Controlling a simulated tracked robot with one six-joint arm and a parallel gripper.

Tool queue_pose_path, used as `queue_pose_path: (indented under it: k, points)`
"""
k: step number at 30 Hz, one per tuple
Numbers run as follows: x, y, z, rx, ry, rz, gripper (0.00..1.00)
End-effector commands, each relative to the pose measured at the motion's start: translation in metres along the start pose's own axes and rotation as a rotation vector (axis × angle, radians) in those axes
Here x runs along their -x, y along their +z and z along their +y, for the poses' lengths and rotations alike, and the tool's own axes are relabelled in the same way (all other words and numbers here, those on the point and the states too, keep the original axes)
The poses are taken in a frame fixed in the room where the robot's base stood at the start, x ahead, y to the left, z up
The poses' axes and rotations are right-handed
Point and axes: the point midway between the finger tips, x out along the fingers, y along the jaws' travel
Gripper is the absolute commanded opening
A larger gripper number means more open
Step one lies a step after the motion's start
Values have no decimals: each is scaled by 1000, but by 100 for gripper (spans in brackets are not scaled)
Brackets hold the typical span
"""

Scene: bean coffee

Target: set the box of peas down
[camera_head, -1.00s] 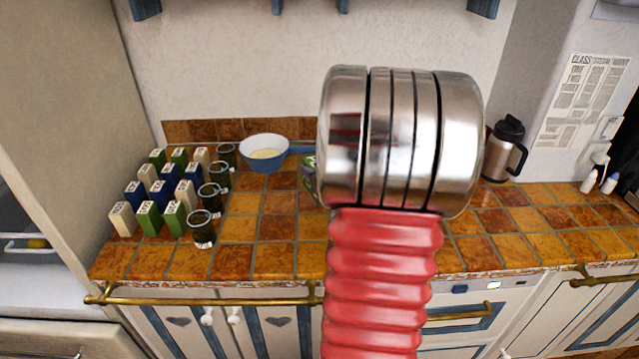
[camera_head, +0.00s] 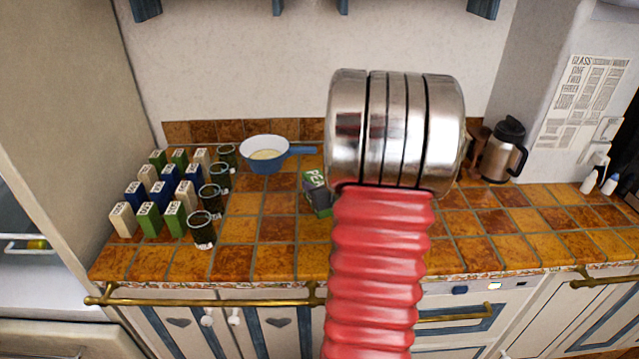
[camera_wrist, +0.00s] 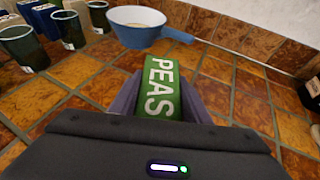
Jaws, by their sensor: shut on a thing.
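The box of peas (camera_wrist: 160,88) is green with white lettering. In the wrist view it lies between the two fingers of my gripper (camera_wrist: 158,97), which is shut on it. In the head view the box (camera_head: 318,192) shows just left of my arm, tilted, over the tiled counter. My arm hides part of it and most of my gripper there. I cannot tell whether the box touches the counter (camera_head: 275,232).
A blue pan (camera_head: 262,163) with pale contents stands behind the box, handle pointing right. Several boxes (camera_head: 160,195) and dark cups (camera_head: 201,229) stand in rows at left. A steel flask (camera_head: 503,152) stands at right. The tiles around the box are clear.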

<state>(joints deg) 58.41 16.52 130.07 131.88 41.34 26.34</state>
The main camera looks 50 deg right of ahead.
Motion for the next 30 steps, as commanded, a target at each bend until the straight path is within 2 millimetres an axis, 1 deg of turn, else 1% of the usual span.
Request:
queue_pose_path:
  k: [6,7,15,25,30]
  points:
    - [-1,-1,0,0,1,-1,7]
    - [-1,-2,0,-1,1,0,44]
    - [-1,-2,1,0,1,0,62]
    - [0,1,1,1,2,0,62]
    - [12,1,0,0,0,-1,62]
